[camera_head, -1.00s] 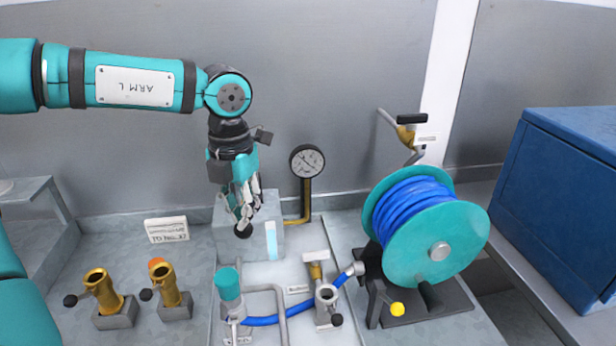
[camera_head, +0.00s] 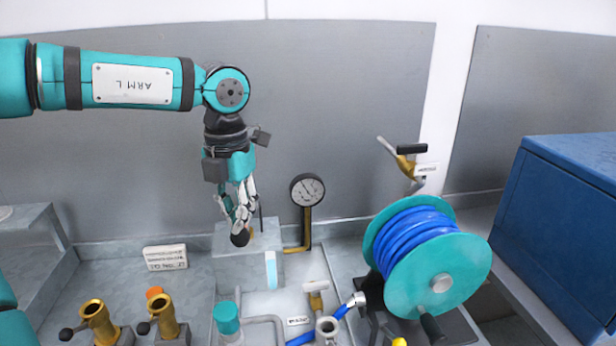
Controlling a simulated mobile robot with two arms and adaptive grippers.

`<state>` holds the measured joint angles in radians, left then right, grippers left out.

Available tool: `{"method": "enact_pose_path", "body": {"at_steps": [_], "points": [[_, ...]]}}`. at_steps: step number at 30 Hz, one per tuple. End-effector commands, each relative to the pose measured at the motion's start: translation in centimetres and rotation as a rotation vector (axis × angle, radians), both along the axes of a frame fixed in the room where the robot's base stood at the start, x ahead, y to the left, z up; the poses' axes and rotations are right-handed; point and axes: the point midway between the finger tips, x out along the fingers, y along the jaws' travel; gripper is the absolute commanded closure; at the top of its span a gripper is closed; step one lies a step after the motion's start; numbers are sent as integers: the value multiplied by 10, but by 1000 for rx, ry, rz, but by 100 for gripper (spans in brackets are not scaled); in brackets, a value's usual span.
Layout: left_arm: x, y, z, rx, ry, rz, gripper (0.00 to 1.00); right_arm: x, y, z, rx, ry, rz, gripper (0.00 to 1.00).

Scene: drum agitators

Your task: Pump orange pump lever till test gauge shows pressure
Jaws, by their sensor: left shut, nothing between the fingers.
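The test gauge (camera_head: 307,190) is a round white dial with a black rim on a brass pipe; its reading is too small to tell. My left gripper (camera_head: 241,222) hangs fingers-down from the upper left, shut and empty, over the pale grey block (camera_head: 228,243). A dark round knob (camera_head: 240,238) sits right below the fingertips; I cannot tell whether they touch it. A small orange patch (camera_head: 250,231) beside it may be part of the pump lever, which is mostly hidden by the fingers. My right gripper is not in view.
A teal reel (camera_head: 440,275) with blue hose stands right of the gauge, a blue cabinet (camera_head: 575,205) beyond it. Brass fittings (camera_head: 98,318), an orange cap (camera_head: 153,292), a sign (camera_head: 165,258) and a teal-capped part (camera_head: 227,318) stand in front.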

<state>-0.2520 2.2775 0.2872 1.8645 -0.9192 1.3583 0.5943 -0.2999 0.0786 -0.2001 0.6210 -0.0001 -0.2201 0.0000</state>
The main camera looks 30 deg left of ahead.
Motion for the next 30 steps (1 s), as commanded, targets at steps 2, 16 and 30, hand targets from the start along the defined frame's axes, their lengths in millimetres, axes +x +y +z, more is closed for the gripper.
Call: {"method": "enact_pose_path", "body": {"at_steps": [2,16,30], "points": [[1,1,18,1,0,0,100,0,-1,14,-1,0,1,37],[1,1,19,0,0,-1,100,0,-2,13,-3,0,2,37],[1,1,19,-1,0,-1,100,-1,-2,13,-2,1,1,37]]}}
